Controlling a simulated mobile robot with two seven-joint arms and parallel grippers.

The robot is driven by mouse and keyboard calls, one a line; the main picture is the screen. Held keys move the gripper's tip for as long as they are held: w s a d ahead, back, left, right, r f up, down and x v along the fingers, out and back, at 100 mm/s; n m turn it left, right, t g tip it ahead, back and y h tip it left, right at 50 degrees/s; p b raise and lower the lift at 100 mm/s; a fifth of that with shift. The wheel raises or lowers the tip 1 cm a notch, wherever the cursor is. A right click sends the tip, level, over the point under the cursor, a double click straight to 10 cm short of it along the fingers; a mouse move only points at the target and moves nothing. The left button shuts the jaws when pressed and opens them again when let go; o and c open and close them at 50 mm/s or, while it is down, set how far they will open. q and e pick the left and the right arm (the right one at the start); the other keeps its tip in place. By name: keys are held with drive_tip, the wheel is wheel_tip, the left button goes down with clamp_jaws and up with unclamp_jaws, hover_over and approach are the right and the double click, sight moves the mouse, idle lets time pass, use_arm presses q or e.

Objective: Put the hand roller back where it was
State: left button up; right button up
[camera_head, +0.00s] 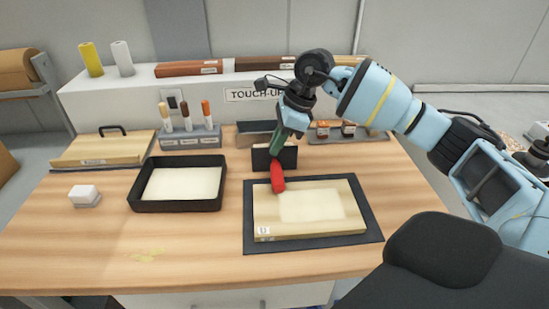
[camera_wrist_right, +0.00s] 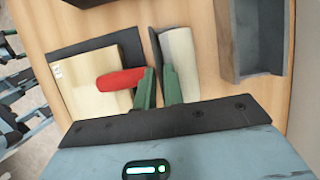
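The hand roller has a red handle (camera_head: 277,177), which points toward me over the edge of the wooden panel. In the right wrist view its red handle (camera_wrist_right: 120,80) runs left from the fingers, and a pale roller (camera_wrist_right: 181,50) lies on their other side. My right gripper (camera_head: 279,147) points down at a small black stand (camera_head: 260,158). Its green fingers (camera_wrist_right: 159,75) are a little apart and look shut on the roller's middle part. The contact is hidden. The pale roller is hidden in the head view, so I cannot tell whether it rests in the stand. My left gripper is out of view.
A wooden panel (camera_head: 345,228) on a dark mat (camera_head: 372,230) lies in front of the stand. A black tray (camera_head: 176,206) stands to the left. Marker holders (camera_head: 190,140) and a tin rack (camera_head: 345,138) stand behind.

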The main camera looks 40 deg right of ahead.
drive_tip(key=shift+f, duration=0.2)
clamp_jaws()
idle(0.7)
drive_tip(key=shift+r, duration=0.15)
idle(0.8)
drive_tip(key=shift+r, duration=0.55)
wheel_tip(320, 180, up, 3)
drive_tip(key=shift+f, duration=0.15)
drive_tip(key=s+a+b, duration=0.1)
drive_tip(key=s+a, duration=0.3)
drive_tip(key=s, duration=0.3)
drive_tip(key=s+a+r, duration=0.1)
drive_tip(key=s+a, duration=0.2)
drive_tip(key=s, duration=0.4)
drive_tip(key=shift+a+r+b, duration=0.15)
drive_tip(key=shift+a+b, duration=0.25)
